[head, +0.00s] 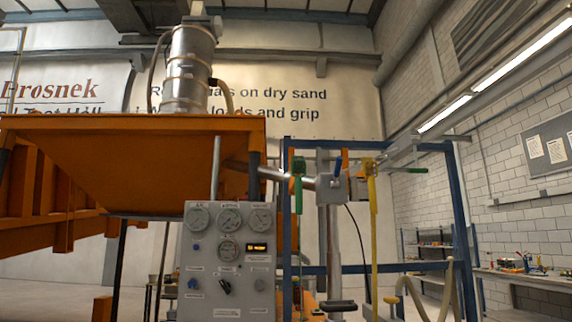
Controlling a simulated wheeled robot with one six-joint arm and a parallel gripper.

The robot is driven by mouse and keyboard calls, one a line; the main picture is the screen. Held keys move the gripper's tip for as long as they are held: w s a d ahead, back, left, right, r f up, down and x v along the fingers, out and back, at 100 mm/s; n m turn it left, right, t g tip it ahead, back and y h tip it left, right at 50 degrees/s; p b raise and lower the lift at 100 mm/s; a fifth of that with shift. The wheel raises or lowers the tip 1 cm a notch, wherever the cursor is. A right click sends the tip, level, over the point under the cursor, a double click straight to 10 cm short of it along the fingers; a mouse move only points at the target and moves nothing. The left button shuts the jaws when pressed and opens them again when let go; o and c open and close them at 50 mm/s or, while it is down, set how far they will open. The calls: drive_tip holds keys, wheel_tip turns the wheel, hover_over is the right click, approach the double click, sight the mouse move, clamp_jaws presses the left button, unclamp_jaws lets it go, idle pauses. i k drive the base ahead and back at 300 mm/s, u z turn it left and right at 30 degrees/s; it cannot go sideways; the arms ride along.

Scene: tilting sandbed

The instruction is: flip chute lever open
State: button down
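Several coloured handles sit around a grey pipe and valve assembly (331,189) right of the orange hopper (150,165). A green handle (298,172) hangs at the left. A small blue handle (338,171) and an orange one (345,159) stand near the middle. I cannot make out my gripper in this view.
A grey gauge panel (227,270) stands in front of the hopper. A blue frame (460,220) surrounds the valve area. A pale hose (415,287) loops at the lower right. A workbench (525,278) runs along the right wall.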

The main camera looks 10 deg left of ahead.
sight(337, 172)
drive_tip(key=u, duration=0.25)
drive_tip(key=i, duration=1.25)
drive_tip(key=z, duration=0.45)
